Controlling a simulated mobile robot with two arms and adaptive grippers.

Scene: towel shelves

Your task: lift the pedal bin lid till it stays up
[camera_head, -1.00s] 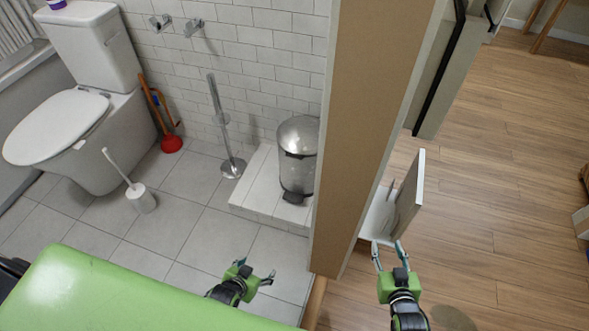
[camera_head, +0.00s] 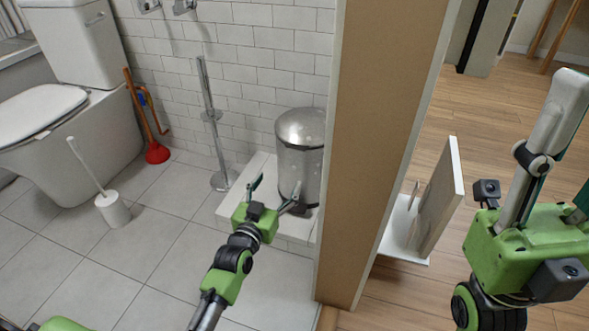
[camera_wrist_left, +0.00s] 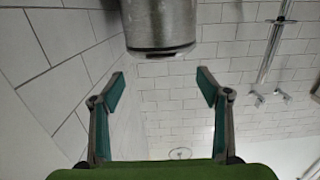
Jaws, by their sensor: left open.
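The pedal bin (camera_head: 299,165) is a grey metal cylinder with a domed lid (camera_head: 301,126), which looks shut. It stands upright on a low white tiled step beside the partition. My left gripper (camera_head: 277,187) is open and empty at the bin's lower front left, with one finger overlapping the bin in the picture; contact cannot be told. In the left wrist view the open fingers (camera_wrist_left: 161,78) are spread apart below the dark-edged end of the bin (camera_wrist_left: 158,25). Green and grey parts of my right arm (camera_head: 525,250) are large at the right; its fingertips cannot be made out clearly.
A tall partition (camera_head: 372,150) stands close to the bin's right. A toilet (camera_head: 85,150), a red plunger (camera_head: 157,152), a toilet brush holder (camera_head: 113,208) and a metal stand (camera_head: 209,120) are on the left. The tiled floor in front of the step is mostly clear.

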